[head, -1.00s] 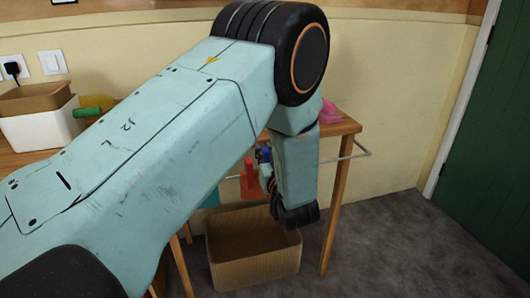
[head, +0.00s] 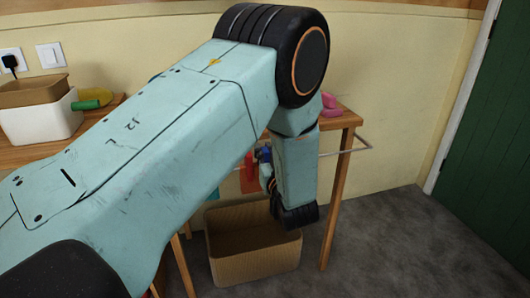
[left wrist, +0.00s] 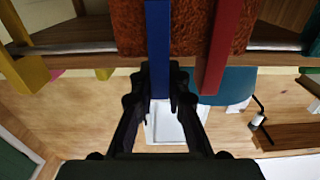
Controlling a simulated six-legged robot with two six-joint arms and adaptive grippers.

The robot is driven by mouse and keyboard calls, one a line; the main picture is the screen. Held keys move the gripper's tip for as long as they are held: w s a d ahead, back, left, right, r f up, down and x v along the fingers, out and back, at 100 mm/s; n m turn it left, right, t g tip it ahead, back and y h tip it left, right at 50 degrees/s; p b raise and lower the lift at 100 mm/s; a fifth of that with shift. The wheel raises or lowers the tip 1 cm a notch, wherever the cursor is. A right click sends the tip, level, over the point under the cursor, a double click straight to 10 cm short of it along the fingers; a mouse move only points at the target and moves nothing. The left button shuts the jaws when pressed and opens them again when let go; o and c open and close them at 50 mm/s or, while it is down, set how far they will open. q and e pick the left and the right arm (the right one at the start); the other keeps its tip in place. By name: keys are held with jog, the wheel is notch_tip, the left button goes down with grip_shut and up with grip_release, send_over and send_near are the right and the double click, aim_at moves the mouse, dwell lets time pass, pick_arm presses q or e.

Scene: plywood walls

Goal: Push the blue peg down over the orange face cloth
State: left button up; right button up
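The blue peg (left wrist: 158,40) runs from the top edge of the left wrist view, in front of the orange face cloth (left wrist: 129,28). Its near end lies between the fingers of my left gripper (left wrist: 160,80), which look closed against its sides. I cannot tell how far the peg sits over the cloth and the rail (left wrist: 75,47). A red peg (left wrist: 219,40) overlaps the cloth to the right. In the head view, my left gripper (head: 268,178) is partly hidden by my arm beside the blue peg (head: 264,154) and the orange cloth (head: 250,175). My right gripper is out of view.
A yellow peg (left wrist: 25,72) sits on the rail at left. A teal cloth (left wrist: 232,86) hangs behind the red peg. A wicker basket (head: 255,262) stands on the floor below. A white box (head: 40,122) and pink object (head: 330,106) are on the table.

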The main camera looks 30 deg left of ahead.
pick_arm(q)
jog(key=o, duration=0.5)
jog(key=shift+c, duration=0.2)
jog(key=shift+r, duration=0.1)
